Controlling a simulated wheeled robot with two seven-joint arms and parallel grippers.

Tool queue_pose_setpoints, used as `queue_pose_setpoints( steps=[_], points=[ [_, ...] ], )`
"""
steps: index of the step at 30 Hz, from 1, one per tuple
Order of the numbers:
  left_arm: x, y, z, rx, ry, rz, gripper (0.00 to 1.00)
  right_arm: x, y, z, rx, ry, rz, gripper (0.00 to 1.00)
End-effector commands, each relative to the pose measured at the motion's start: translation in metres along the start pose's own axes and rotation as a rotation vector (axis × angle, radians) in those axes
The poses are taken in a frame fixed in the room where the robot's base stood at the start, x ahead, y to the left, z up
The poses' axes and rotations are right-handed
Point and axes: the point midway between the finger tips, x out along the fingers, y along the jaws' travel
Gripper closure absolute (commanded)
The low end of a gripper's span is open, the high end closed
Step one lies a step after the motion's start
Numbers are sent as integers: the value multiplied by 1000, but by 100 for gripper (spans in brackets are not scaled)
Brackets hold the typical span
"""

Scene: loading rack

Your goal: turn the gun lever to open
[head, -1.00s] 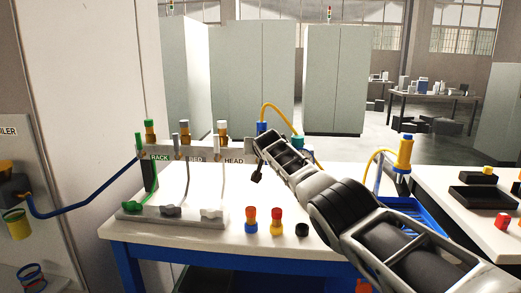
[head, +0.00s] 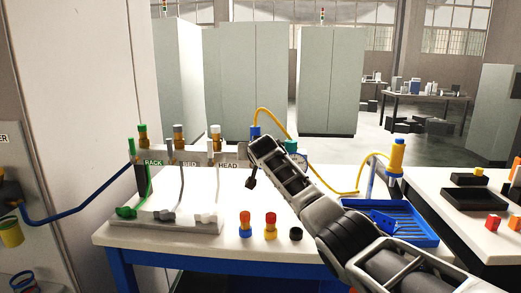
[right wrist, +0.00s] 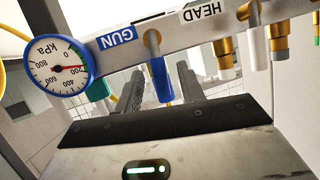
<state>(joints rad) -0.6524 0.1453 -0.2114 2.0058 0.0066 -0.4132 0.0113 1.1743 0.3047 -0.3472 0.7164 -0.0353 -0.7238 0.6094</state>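The gun lever (right wrist: 161,80) has a blue handle hanging from a brass pivot beside the blue GUN label (right wrist: 115,38) in the right wrist view. My right gripper (right wrist: 160,72) is open, with one dark finger on each side of the lever. I cannot tell whether either finger touches it. In the head view my right arm (head: 290,165) reaches from the lower right to the right part of the manifold (head: 187,158). It covers the gun lever there. My left gripper is not in view.
A round gauge (right wrist: 62,67) sits close to the GUN label, and the HEAD valve lever (right wrist: 225,55) is on the other side. Several loose fittings stand on the white bench top (head: 215,238).

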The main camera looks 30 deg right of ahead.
Motion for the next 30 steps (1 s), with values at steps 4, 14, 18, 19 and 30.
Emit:
queue_pose_setpoints(
  steps=[4, 14, 18, 19, 30],
  points=[
    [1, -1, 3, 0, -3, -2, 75, -16, 0, 1, -1, 2, 0, 61],
    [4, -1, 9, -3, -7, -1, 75, -65, 1, 2, -1, 2, 0, 61],
    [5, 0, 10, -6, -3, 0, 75, -90, 1, 2, -1, 2, 0, 61],
    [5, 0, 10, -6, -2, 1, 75, -96, 1, 2, -1, 2, 0, 61],
    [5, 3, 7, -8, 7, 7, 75, -134, 1, 1, -1, -1, 2, 61]
  ],
)
